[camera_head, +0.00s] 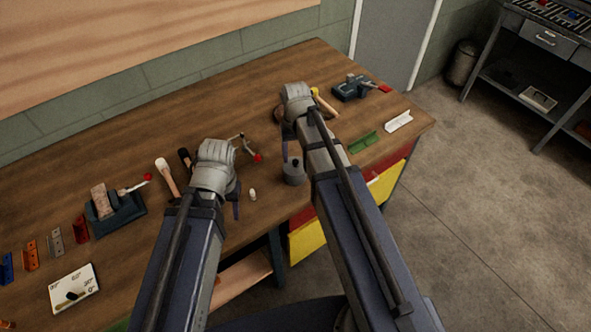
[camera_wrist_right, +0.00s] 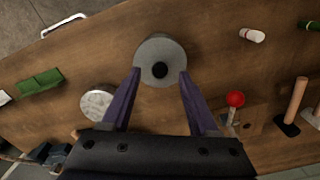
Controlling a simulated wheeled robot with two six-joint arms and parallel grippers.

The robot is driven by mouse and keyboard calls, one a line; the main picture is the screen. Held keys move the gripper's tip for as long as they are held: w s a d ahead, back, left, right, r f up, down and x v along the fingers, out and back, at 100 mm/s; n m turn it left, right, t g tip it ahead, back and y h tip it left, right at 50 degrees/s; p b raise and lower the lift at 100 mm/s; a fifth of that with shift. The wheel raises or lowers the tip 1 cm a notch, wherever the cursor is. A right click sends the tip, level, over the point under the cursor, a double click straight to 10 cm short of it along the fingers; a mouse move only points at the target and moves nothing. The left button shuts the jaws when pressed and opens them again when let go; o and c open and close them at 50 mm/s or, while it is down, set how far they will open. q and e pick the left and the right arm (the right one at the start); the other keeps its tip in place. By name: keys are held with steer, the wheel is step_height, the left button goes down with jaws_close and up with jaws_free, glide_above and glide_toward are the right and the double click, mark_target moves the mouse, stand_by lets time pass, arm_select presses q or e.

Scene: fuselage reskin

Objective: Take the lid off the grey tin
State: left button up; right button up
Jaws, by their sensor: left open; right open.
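The grey tin (camera_head: 293,173) stands upright near the front edge of the workbench, with a dark knob on its lid. In the right wrist view the tin's round lid (camera_wrist_right: 160,50) is seen from above, with the black knob near its middle. My right gripper (camera_wrist_right: 160,74) is open, its two fingers either side of the knob and over the lid's near part; contact cannot be told. In the head view its hand is above and behind the tin. My left gripper (camera_head: 236,206) is open, left of the tin; its fingers are mostly hidden by its hand.
Green (camera_head: 363,142) and white (camera_head: 398,121) angle pieces lie to the right. A red-knobbed lever (camera_head: 257,157) and hammers (camera_head: 167,177) lie behind. A vise (camera_head: 118,214) is further left.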

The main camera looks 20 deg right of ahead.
mark_target(296, 164)
arm_select(q)
step_height(296, 164, down, 3)
steer(key=shift+r+b, duration=0.2)
steer(key=shift+b, duration=0.55)
arm_select(e)
step_height(296, 164, down, 2)
steer(key=shift+f, duration=0.25)
arm_select(q)
steer(key=shift+r, duration=0.1)
arm_select(e)
steer(key=shift+r, duration=0.1)
jaws_close()
